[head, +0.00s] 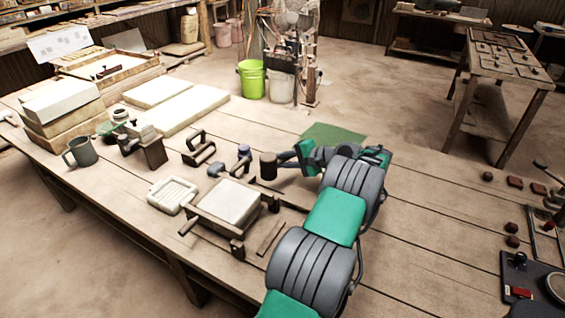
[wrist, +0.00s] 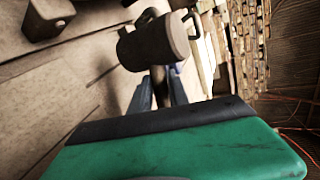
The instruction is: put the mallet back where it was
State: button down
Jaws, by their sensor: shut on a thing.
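The mallet (head: 268,166) has a dark brown cylindrical head and shows at the middle of the workbench, left of my arm, in the head view. In the wrist view its head (wrist: 150,43) lies just beyond my fingertips, with the handle running back between the fingers. My gripper (head: 286,158) is shut on the handle; its blue fingers (wrist: 160,92) are on either side of it. From the head view I cannot tell whether the mallet touches the bench. Part of the handle is hidden by the fingers.
A wooden tile mould with pale clay (head: 230,202) lies in front of the mallet. A blue-grey tool (head: 243,156) and a black-handled block (head: 198,150) stand to its left. A green mat (head: 335,133) lies behind my gripper. Bench right of my arm (head: 430,210) is mostly clear.

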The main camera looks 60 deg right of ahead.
notch_tip(320, 180, down, 6)
jog(key=b, duration=0.5)
jog(key=shift+f+b, duration=0.2)
jog(key=shift+b, duration=0.15)
jog(key=shift+f, duration=0.4)
